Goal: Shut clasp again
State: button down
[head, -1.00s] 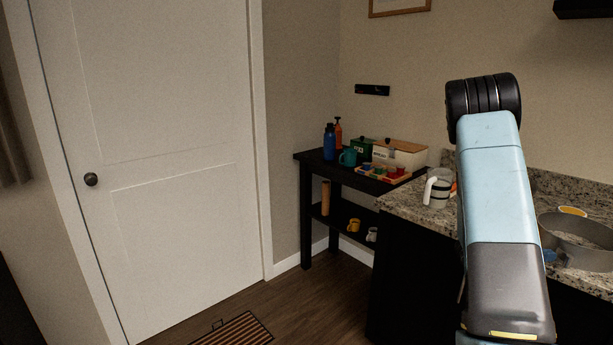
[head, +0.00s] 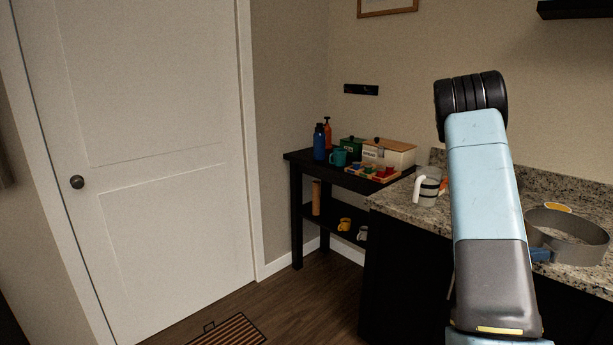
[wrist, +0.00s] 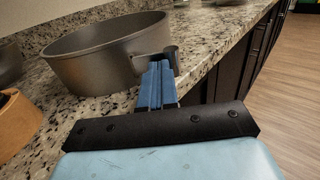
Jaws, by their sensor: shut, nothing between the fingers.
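A grey round metal pan ring (head: 568,238), like a springform pan, stands on the granite counter at the right of the head view. It fills the upper left of the wrist view (wrist: 95,65). A small dark grey part, perhaps its clasp (wrist: 173,57), sticks out at the ring's right side, near the counter edge. I cannot tell whether it is open or closed. My gripper (wrist: 159,66) has its blue fingers together and empty, right beside this part and the ring's wall. I cannot tell if they touch. In the head view my gripper (head: 541,255) shows at the ring's near left side.
The granite counter (wrist: 80,105) ends in an edge right of the ring, with dark cabinets below. A tan round object (wrist: 15,122) is at the left. A white-handled cup (head: 427,190) stands left of my arm. A black side table (head: 296,160) holds several items.

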jog(key=shift+s+d, duration=0.4)
jog(key=shift+d, duration=0.15)
dwell(0.4)
jog(key=a, duration=0.7)
jog(key=shift+w+a, duration=0.25)
jog(key=shift+a, duration=0.15)
